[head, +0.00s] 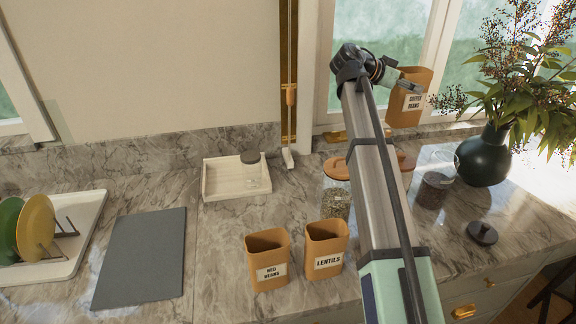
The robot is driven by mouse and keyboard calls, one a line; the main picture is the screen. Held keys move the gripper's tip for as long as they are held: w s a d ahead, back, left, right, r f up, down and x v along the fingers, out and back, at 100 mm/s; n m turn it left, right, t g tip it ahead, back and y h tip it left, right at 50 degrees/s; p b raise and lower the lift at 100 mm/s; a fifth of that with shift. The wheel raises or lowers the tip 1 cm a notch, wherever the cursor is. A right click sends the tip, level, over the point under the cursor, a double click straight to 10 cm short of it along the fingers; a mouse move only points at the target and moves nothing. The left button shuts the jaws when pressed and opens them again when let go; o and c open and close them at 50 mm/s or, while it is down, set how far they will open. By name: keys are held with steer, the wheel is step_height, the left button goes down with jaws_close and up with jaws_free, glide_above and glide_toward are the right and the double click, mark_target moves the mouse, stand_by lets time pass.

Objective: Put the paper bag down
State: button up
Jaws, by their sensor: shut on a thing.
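The brown paper bag (407,112) with a white "Coffee Beans" label is at the upper right in the head view, in front of the window and above the counter. My gripper (406,84) is at the far end of my arm, shut on the bag near its upper left side. The bag is roughly upright. Two similar bags stand on the counter: one labelled "Red Beans" (267,256) and one labelled "Lentils" (325,244). My arm hides part of the counter below the held bag.
A wooden tray (222,194) with a small jar (251,171) is at the back. A lidded glass jar (336,203) stands left of my arm. A dark vase (484,158) with a plant, an open jar (433,190) and a black lid (482,233) are right. A grey board (140,258) lies left.

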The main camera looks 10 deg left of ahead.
steer(key=s+a+f+n+t+y+b, duration=0.1)
steer(key=a+f+n+t+y, duration=0.15)
steer(key=a, duration=1.65)
steer(key=a+f+n+t+y+b, duration=0.1)
steer(key=a+f+n+t+y, duration=0.15)
steer(key=a, duration=1.65)
steer(key=s+a+f+n+t+y, duration=0.1)
steer(key=a+f+n+t, duration=0.15)
steer(key=a, duration=1.75)
step_height(320, 180, down, 20)
steer(key=p, duration=0.6)
steer(key=shift+w+y, duration=0.3)
steer(key=shift+w, duration=0.1)
steer(key=shift+d+f+n, duration=0.1)
steer(key=shift+f+n, duration=0.15)
steer(key=o, duration=1.5)
steer(key=shift+o, duration=0.2)
steer(key=shift+r, duration=0.15)
